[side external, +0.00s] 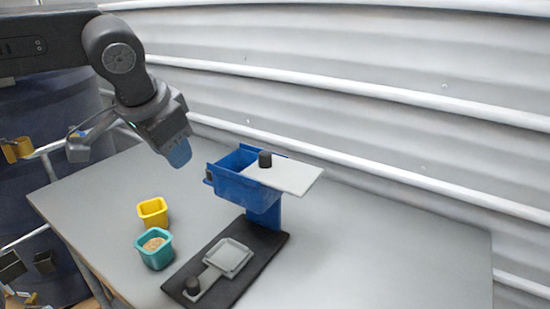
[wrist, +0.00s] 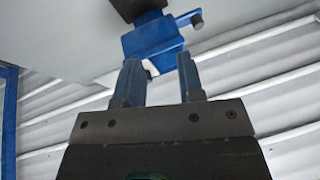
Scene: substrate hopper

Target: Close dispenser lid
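The blue dispenser (side external: 229,185) stands on a dark base plate (side external: 265,247). Its flat pale lid (side external: 297,178) has a black knob (side external: 265,159) and is slid to the right, jutting past the hopper. The left part of the hopper's top is uncovered. My gripper (side external: 180,153) is above and left of the dispenser, apart from it. In the wrist view my gripper (wrist: 158,60) shows two blue fingers spread apart with nothing held between them. The blue dispenser (wrist: 150,38) lies beyond the fingertips there; the lid is hard to make out.
A yellow cup (side external: 153,213) and a teal cup (side external: 154,259) with tan grains stand left of the base plate. A grey slide piece (side external: 229,258) with a dark knob (side external: 192,286) lies on the plate. The table (side external: 400,255) is clear at right; a ribbed white wall (side external: 400,60) rises behind.

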